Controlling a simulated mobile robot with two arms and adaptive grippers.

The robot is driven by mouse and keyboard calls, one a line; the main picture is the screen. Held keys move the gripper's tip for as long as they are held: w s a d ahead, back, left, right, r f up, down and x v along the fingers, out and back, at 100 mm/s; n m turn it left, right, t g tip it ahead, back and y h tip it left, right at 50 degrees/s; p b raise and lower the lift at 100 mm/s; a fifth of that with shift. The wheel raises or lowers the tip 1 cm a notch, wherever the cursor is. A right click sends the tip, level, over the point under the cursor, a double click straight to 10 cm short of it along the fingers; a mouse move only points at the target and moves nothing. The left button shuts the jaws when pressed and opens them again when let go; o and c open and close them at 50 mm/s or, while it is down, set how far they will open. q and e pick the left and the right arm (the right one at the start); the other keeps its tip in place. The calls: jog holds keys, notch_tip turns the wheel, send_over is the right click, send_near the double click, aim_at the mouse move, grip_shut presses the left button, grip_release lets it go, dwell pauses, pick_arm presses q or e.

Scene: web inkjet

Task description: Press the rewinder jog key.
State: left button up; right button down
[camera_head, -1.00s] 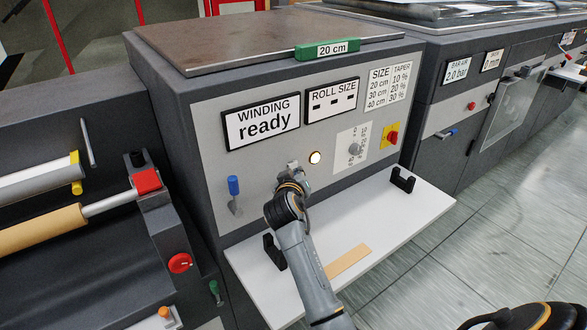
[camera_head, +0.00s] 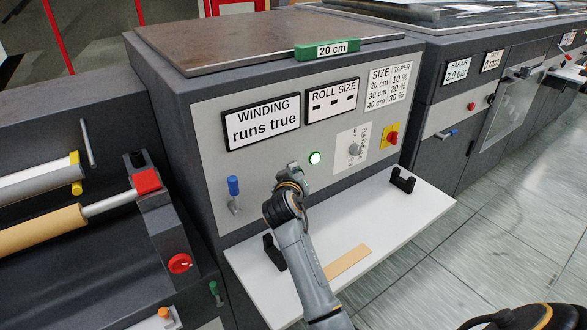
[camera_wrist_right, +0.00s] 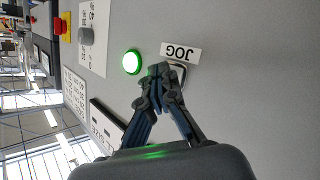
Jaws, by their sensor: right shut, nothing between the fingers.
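The JOG label (camera_wrist_right: 181,52) is on the grey panel in the right wrist view. The jog key (camera_wrist_right: 181,73) lies just beside it, mostly hidden behind my fingertips. My right gripper (camera_wrist_right: 164,71) is shut and empty, its tips at the key and seemingly touching it. In the head view my right gripper (camera_head: 292,170) is at the panel, left of a round lamp (camera_head: 315,158) lit green. The lamp also shows in the wrist view (camera_wrist_right: 131,62). The winding display (camera_head: 261,123) reads "runs true".
A blue-handled lever (camera_head: 233,187) is left of my gripper. A rotary knob (camera_head: 355,150) and a red switch (camera_head: 391,137) on yellow are to the right. A white shelf (camera_head: 400,220) with black brackets juts out below. A roll machine stands at left.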

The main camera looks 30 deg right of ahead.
jog(key=shift+s+p, duration=0.4)
jog(key=shift+s, duration=0.4)
jog(key=s+p, duration=0.1)
jog(key=s, duration=0.2)
jog(key=s+p, duration=0.1)
jog(key=s, duration=0.1)
jog(key=shift+d+p, duration=0.25)
jog(key=shift+p, duration=0.05)
dwell(0.4)
